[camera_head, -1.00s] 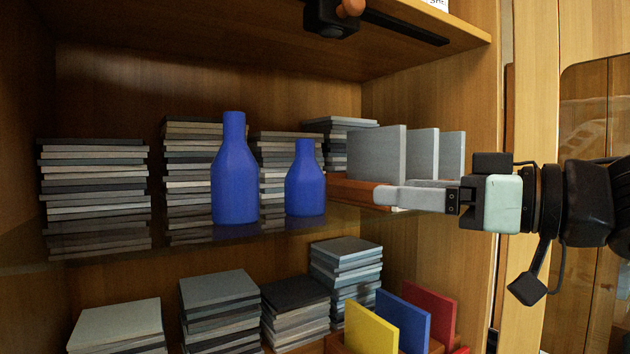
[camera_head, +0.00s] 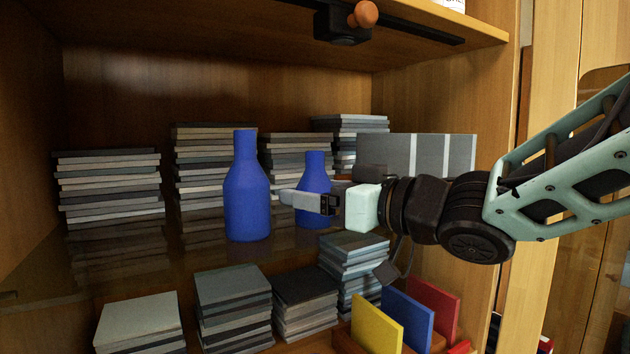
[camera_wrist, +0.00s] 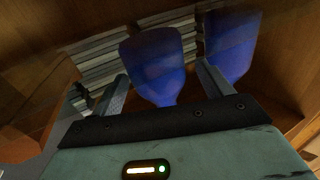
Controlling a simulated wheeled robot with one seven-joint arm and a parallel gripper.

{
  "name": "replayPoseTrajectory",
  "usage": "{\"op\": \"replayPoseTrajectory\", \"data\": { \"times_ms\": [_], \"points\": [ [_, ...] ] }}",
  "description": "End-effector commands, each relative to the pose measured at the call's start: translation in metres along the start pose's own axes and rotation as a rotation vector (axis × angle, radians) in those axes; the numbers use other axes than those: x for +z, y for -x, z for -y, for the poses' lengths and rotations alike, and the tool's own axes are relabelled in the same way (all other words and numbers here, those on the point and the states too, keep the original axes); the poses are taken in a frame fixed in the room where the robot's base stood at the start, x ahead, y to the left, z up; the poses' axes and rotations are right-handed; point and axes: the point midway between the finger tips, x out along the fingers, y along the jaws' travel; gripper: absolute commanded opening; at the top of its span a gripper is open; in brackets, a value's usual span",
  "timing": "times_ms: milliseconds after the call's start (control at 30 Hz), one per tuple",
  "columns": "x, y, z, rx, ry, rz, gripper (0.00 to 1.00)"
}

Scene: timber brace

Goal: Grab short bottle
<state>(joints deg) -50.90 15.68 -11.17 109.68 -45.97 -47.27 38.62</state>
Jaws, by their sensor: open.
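The short blue bottle (camera_head: 314,164) stands upright on the shelf, right of the tall blue bottle (camera_head: 246,190). My gripper (camera_head: 290,194) reaches in from the right at the short bottle; its near finger crosses in front of the bottle's body and hides part of it. The far finger is mostly hidden. In the wrist view, which looks upside down, the short bottle (camera_wrist: 153,62) shows between my two open fingers (camera_wrist: 163,72), with a gap on each side. The tall bottle (camera_wrist: 231,45) is just outside the right finger there. Contact with the short bottle cannot be made out.
Stacks of grey slabs (camera_head: 108,190) stand behind and left of the bottles. Upright grey panels (camera_head: 432,153) are right of the short bottle, behind my arm. Below are more stacks (camera_head: 233,300) and yellow, blue and red panels (camera_head: 377,322). The shelf's front left is clear.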

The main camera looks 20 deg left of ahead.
Motion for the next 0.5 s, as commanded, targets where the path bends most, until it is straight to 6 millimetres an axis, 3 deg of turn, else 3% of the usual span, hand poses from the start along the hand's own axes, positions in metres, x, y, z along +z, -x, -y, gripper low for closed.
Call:
{"op": "replayPoseTrajectory", "data": {
  "times_ms": [333,367,500],
  "points": [
    [0.0010,-0.0095,-0.0004,0.001,0.000,0.000,0.79],
    [0.0010,-0.0095,-0.0004,0.001,0.000,0.000,0.73],
    [0.0010,-0.0094,-0.0004,0.001,0.000,0.000,0.34]
  ]
}}
